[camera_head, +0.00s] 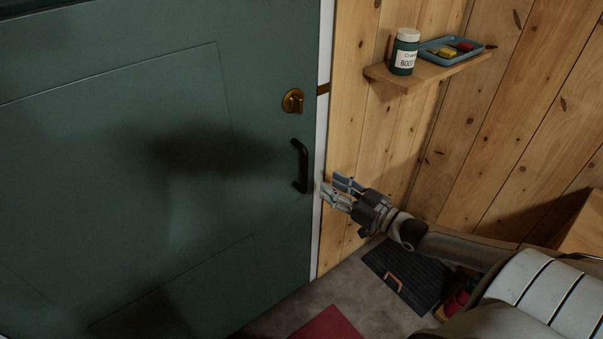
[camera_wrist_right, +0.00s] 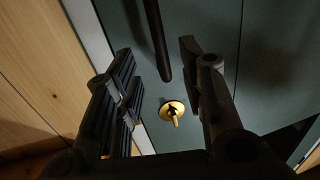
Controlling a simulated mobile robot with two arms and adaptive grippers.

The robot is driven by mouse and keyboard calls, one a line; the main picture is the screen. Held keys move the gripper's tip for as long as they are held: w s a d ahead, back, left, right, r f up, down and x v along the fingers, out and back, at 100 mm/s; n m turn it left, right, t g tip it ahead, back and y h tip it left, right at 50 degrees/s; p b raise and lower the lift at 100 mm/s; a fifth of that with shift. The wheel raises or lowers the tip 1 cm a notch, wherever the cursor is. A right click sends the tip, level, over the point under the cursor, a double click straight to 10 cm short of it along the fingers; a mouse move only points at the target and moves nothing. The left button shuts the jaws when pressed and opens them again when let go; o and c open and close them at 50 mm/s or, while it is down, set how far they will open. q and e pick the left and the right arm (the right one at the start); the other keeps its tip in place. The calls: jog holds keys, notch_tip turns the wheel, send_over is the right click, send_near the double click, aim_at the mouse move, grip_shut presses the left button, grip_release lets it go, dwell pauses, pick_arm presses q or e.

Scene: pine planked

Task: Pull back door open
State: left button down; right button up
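The green door (camera_head: 150,150) fills the left of the head view and looks shut against its white frame. A black pull handle (camera_head: 300,166) stands upright near its right edge, below a brass lock (camera_head: 293,101). My right gripper (camera_head: 338,190) is open and empty, just right of the handle and the frame, with its fingers pointing left. In the right wrist view, the handle (camera_wrist_right: 157,40) shows beyond and between the spread fingers (camera_wrist_right: 165,80), not gripped. The brass lock (camera_wrist_right: 173,111) shows there too. My left gripper is not in view.
A wooden shelf (camera_head: 430,74) on the pine wall holds a dark jar (camera_head: 404,52) and a blue tray (camera_head: 432,52) with small items. On the grey floor lie a dark mat (camera_head: 408,277) and a red mat (camera_head: 318,325).

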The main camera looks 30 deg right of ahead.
send_over(305, 191)
jog(key=shift+w+d+b, duration=0.25)
jog(key=shift+w+b, duration=0.15)
jog(key=shift+b, duration=0.05)
dwell(0.4)
grip_shut()
